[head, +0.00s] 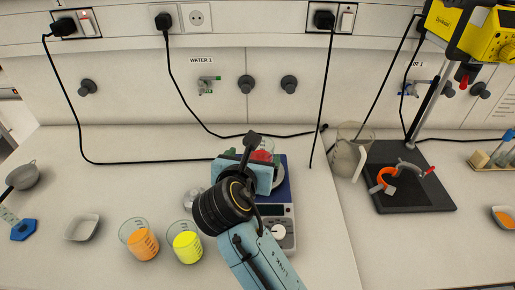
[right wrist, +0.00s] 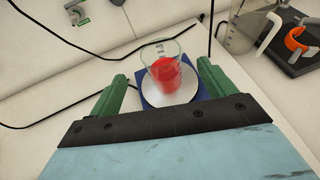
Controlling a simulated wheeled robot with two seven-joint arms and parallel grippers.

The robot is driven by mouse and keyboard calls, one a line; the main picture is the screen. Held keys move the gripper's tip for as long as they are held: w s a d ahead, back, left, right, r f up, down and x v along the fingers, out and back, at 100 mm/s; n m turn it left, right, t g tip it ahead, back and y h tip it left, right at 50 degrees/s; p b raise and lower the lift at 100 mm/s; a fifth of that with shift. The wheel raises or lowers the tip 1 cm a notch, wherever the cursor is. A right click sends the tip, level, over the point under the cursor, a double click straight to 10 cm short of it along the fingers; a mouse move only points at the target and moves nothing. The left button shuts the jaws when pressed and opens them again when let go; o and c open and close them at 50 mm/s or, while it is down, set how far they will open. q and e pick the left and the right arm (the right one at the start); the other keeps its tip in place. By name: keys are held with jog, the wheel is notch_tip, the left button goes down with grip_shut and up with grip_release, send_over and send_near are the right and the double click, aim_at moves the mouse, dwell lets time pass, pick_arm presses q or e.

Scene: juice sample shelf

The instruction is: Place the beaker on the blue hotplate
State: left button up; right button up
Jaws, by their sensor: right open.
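A glass beaker with red liquid (right wrist: 165,72) stands on the round white plate of the blue hotplate (right wrist: 205,92) in the right wrist view. In the head view the beaker (head: 263,155) is mostly hidden behind my right gripper (head: 252,158), and the hotplate (head: 284,188) shows its blue edge, display and knob. My right gripper is open, its green fingers (right wrist: 162,80) to either side of the beaker with gaps showing. I see no finger contact. My left gripper is not in view.
Beakers of orange liquid (head: 143,244) and yellow liquid (head: 187,245) stand left of the hotplate, near a white dish (head: 82,227). A large clear jug (head: 346,155) and a dark stand base (head: 415,195) are at right. Black cables run along the wall behind.

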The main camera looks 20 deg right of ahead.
jog(key=shift+v, duration=1.55)
